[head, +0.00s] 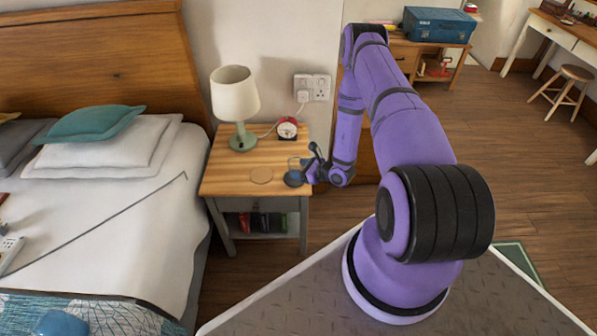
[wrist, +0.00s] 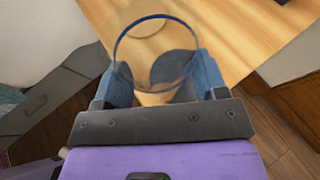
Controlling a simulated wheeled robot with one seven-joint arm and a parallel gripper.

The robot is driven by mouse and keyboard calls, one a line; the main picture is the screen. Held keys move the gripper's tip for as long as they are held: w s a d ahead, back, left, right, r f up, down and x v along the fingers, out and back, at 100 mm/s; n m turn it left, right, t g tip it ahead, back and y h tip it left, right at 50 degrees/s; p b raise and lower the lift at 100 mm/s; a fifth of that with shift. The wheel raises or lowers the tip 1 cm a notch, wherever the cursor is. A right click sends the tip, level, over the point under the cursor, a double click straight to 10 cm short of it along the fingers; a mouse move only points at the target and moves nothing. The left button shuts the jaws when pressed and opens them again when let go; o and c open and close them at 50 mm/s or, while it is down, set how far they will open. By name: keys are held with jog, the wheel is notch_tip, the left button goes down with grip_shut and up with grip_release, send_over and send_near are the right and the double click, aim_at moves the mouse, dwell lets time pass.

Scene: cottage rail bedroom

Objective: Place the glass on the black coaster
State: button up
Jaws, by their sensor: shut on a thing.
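The glass (wrist: 157,88) is clear with a thin blue rim. In the wrist view it stands between the two fingers of my gripper (wrist: 160,85), which is shut on it. In the head view the glass is faint beside my gripper (head: 311,166), at the right side of the nightstand top. The black coaster (head: 294,179) is a dark round disc near the nightstand's front right corner, close to my fingers. In the wrist view a dark round patch, likely this coaster (wrist: 174,66), shows through the glass. I cannot tell whether the glass touches it.
A round cork-coloured coaster (head: 261,175) lies left of the black one on the wooden nightstand (head: 226,183). A lamp (head: 237,100) and a red alarm clock (head: 287,128) stand behind. The bed (head: 110,215) is to the left.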

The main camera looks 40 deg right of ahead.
jog(key=shift+w+d+f, duration=0.1)
jog(key=shift+w+d, duration=0.15)
jog(key=shift+w, duration=0.4)
jog(key=shift+w+d, duration=0.2)
jog(key=shift+w, duration=0.45)
jog(key=shift+f, duration=1.75)
jog(key=o, duration=1.1)
jog(key=shift+f, duration=0.15)
